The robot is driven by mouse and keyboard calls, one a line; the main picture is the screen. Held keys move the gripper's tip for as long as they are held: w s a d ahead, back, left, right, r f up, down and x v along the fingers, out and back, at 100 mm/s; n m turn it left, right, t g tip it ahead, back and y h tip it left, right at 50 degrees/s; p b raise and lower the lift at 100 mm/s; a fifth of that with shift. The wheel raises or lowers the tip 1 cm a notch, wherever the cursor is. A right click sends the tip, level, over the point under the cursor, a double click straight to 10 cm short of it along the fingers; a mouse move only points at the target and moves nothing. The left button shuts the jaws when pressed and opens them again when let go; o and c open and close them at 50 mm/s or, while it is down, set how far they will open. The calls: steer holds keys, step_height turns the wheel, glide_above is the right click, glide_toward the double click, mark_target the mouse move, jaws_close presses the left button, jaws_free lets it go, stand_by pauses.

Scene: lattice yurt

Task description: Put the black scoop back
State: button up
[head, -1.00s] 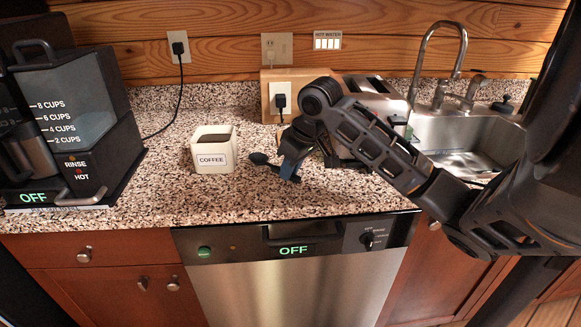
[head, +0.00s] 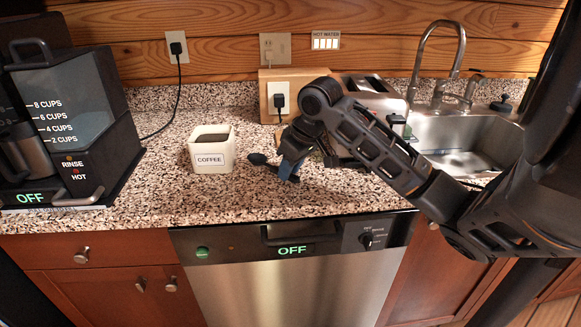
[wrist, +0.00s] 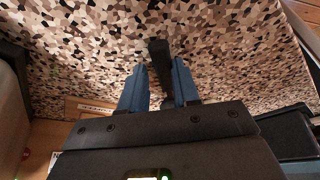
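The black scoop (head: 259,158) lies on the speckled counter, just right of the white canister (head: 210,160) labelled COFFEE. The canister is open at the top, with dark contents inside. My gripper (head: 289,170) is low over the counter at the right end of the scoop, its blue fingers pointing down. In the wrist view, the scoop's dark shape (wrist: 158,50) runs between the two blue fingers of my gripper (wrist: 159,68). The fingers stand apart with visible gaps around the scoop. Part of the scoop is hidden behind my gripper.
A black coffee maker (head: 75,130) stands at the left. A toaster (head: 372,100) and a wooden outlet box (head: 268,98) are behind my arm, and a sink (head: 460,145) is at the right. The counter between the coffee maker and canister is clear.

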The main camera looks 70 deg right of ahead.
steer(key=shift+w+a+f, duration=0.1)
steer(key=shift+a+f, duration=0.25)
steer(key=shift+a, duration=0.05)
steer(key=shift+r+p, duration=0.3)
steer(key=shift+p, duration=0.15)
steer(key=v, duration=1.2)
steer(key=shift+d+r, duration=0.2)
steer(key=shift+d, duration=0.05)
steer(key=shift+w, duration=0.1)
